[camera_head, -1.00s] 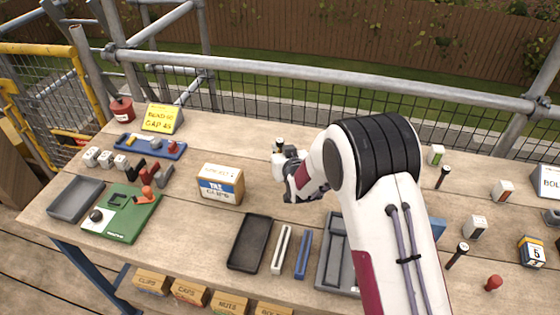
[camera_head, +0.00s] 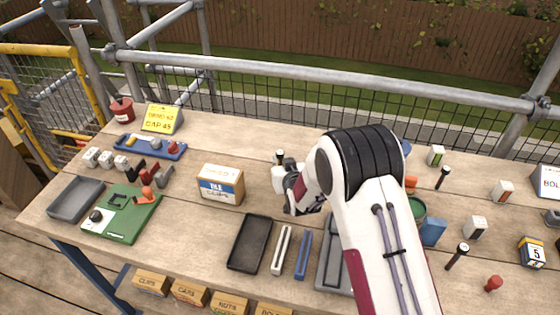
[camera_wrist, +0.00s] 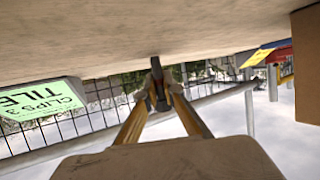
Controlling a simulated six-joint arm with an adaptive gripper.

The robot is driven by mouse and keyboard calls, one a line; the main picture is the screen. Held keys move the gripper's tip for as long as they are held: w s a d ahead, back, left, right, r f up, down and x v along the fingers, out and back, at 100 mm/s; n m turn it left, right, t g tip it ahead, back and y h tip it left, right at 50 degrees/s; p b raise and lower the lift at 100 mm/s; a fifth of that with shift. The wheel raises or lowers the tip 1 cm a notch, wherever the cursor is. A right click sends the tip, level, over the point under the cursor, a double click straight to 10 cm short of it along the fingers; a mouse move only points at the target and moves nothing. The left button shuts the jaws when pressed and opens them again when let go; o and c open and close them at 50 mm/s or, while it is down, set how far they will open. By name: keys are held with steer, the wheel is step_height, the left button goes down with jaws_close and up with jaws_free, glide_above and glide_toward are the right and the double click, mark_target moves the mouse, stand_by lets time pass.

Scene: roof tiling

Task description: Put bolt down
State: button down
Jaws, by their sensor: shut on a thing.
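In the wrist view my gripper (camera_wrist: 160,92) is shut on a dark bolt (camera_wrist: 157,80), held between the tips of its two fingers. The bolt's far end is close to the wooden tabletop (camera_wrist: 100,35), which fills the upper part of that view; I cannot tell whether they touch.
A clips box (camera_head: 220,184) stands left of my wrist. A black tray (camera_head: 250,243), a white strip (camera_head: 282,250) and a blue strip (camera_head: 303,254) lie in front. A blue block (camera_head: 433,232) and a red knob (camera_head: 494,283) are to the right. Bare wood lies behind the clips box.

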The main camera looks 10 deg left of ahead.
steer(key=shift+f, duration=0.2)
stand_by(0.3)
steer(key=c, duration=2.2)
jaws_free()
steer(key=shift+o, duration=0.2)
steer(key=shift+r, duration=0.1)
steer(key=shift+s, duration=0.1)
steer(key=shift+v, duration=5.95)
steer(key=shift+d+r, duration=0.1)
steer(key=shift+d, duration=0.05)
